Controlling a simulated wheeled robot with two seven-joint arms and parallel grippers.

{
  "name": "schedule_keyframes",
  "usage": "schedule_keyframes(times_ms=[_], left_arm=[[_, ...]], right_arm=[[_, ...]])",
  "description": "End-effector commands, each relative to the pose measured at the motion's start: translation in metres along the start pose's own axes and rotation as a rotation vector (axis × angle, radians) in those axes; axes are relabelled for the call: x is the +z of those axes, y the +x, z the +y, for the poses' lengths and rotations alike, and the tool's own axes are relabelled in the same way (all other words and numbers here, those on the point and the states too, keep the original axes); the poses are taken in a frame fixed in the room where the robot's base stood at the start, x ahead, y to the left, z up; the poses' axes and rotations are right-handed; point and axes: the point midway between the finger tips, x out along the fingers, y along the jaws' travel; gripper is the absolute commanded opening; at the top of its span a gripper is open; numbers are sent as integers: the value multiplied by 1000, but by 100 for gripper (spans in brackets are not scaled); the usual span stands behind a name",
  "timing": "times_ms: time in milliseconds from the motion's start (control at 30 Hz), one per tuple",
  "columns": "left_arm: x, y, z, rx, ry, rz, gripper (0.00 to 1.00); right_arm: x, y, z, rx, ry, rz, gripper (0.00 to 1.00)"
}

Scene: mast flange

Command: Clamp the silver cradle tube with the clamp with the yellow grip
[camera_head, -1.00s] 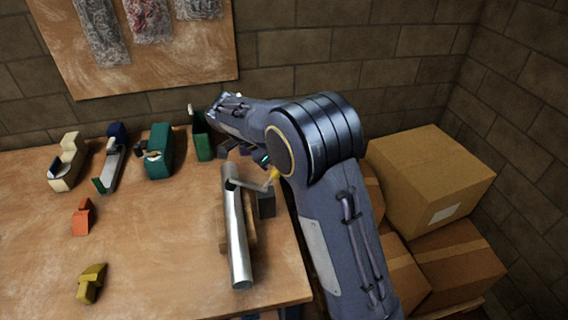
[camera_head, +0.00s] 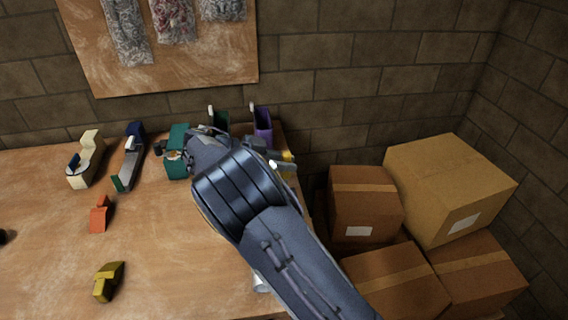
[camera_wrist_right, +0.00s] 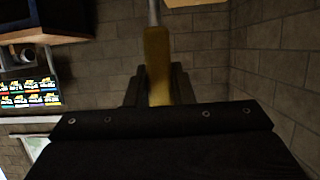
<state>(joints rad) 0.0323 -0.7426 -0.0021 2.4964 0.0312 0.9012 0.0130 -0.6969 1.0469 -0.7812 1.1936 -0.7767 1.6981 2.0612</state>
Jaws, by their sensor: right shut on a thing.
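The clamp's yellow grip (camera_wrist_right: 158,60) stands between the fingers of my right gripper (camera_wrist_right: 158,88) in the right wrist view, with a metal rod running on from its far end. The gripper is shut on this grip. In the head view a bit of the yellow grip (camera_head: 287,156) shows beyond my right arm. The silver cradle tube is mostly hidden behind that arm; only its near end (camera_head: 260,283) shows. The cradle and the clamp's contact with the tube are hidden. My left gripper is not in view.
Tape dispensers, including a cream one (camera_head: 85,160), and a purple holder (camera_head: 262,125) line the back of the wooden bench (camera_head: 50,270). An orange block (camera_head: 100,214) and an olive block (camera_head: 108,281) lie at left. Cardboard boxes (camera_head: 445,190) stand at right.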

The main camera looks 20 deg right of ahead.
Motion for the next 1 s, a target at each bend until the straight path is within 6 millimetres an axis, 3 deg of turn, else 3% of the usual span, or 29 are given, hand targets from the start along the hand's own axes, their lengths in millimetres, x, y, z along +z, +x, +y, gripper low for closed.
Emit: schedule_keyframes(times_ms=[400, 433, 567, 867, 1000], left_arm=[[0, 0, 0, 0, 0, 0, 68], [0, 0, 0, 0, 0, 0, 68], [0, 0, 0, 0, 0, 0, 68], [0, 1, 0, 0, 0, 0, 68], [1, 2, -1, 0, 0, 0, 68]], right_arm=[[0, 0, 0, -1, 0, 10, 0], [0, 0, 0, -2, 0, 10, 26], [0, 0, 0, -1, 0, 9, 43], [0, -1, 0, -1, 0, 7, 44], [2, -15, -1, -4, 1, 7, 44]])
